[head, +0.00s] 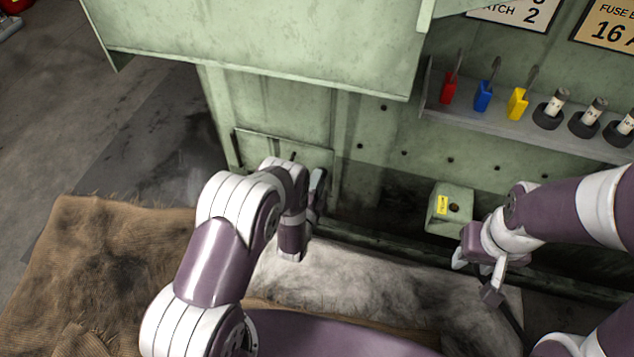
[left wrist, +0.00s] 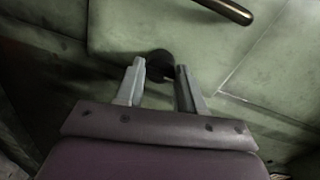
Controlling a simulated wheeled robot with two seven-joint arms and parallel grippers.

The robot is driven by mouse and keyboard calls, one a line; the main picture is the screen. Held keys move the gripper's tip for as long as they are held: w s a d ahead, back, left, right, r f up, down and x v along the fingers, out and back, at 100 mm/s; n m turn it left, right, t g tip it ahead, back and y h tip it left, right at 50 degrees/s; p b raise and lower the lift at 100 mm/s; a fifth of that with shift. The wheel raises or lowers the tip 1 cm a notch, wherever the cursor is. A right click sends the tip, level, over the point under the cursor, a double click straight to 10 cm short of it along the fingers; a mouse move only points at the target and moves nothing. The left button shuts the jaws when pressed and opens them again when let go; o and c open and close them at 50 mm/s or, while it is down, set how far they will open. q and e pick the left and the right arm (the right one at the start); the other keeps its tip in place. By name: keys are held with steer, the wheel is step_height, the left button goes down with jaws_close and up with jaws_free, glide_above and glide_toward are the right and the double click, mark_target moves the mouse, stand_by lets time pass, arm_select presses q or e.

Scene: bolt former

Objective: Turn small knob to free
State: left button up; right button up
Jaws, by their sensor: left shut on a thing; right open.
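The small knob (left wrist: 160,60) is dark and round on a pale green panel (left wrist: 115,30) in the left wrist view. My left gripper (left wrist: 160,72) has its two grey fingertips on either side of it and is shut on it. The fingers partly cover the knob. In the head view my left gripper (head: 316,190) is low at the green cabinet's small panel (head: 275,145), and my arm hides the knob there. My right gripper (head: 477,276) is open and empty, low in front of the cabinet on the right.
A bar-shaped handle (left wrist: 226,10) crosses the top of the left wrist view. A green box with a yellow label (head: 450,208) is beside my right gripper. A large green panel (head: 250,45) juts out above.

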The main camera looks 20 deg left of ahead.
stand_by(0.3)
arm_select(q)
steer(key=o, duration=1)
steer(key=s+p, duration=0.4)
steer(key=s, duration=0.8)
steer(key=shift+s+a+r, duration=0.2)
steer(key=shift+s+r, duration=0.15)
steer(key=shift+r, duration=0.05)
